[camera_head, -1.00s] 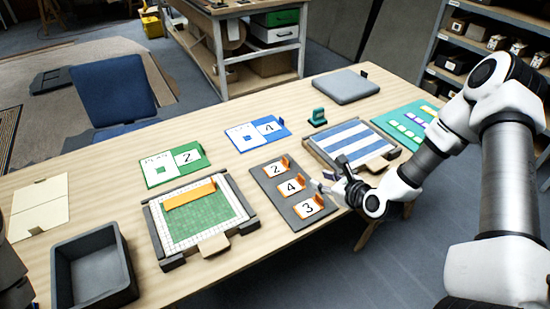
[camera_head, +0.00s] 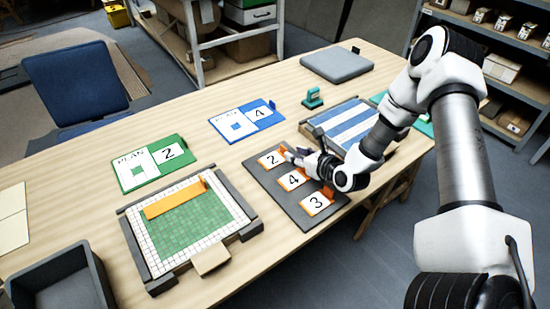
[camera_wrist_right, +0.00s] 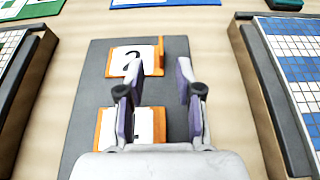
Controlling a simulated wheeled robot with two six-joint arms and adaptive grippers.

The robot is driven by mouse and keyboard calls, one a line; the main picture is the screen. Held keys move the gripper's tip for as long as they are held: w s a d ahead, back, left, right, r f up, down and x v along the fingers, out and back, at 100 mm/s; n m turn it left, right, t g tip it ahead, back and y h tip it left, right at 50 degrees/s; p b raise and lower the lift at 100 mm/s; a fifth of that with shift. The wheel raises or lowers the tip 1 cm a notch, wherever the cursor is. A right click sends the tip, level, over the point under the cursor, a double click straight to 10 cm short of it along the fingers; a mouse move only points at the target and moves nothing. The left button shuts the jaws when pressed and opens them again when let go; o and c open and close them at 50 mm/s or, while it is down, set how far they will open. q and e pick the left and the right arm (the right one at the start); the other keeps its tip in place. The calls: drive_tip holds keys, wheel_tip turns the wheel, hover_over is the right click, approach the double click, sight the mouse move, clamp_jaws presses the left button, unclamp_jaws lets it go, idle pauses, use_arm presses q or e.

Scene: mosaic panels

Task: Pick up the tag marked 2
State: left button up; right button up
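The tag marked 2 (camera_head: 271,160) is a white card on an orange base with an upright orange tab, lying at the far end of a dark grey tray (camera_head: 302,222). It also shows in the right wrist view (camera_wrist_right: 124,62), with its tab (camera_wrist_right: 160,55) on the right. My right gripper (camera_head: 290,156) is above the tray, close to this tag. In the right wrist view my right gripper (camera_wrist_right: 156,78) is open and empty, its fingers apart just short of the tab. The tags marked 4 (camera_head: 292,179) and 3 (camera_head: 316,204) lie nearer. My left gripper is out of view.
A green mosaic panel (camera_head: 190,229) in a grey frame is left of the tray. A blue-striped panel (camera_head: 345,125) is to the right. Green (camera_head: 137,183) and blue (camera_head: 228,126) plan cards lie behind. A grey bin (camera_head: 60,288) stands at the left front.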

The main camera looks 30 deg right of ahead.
sight(285, 149)
drive_tip(key=x, duration=0.4)
drive_tip(key=shift+d+p, duration=0.1)
drive_tip(key=shift+p, duration=0.2)
drive_tip(key=shift+r, duration=0.15)
clamp_jaws()
drive_tip(key=shift+r, duration=0.1)
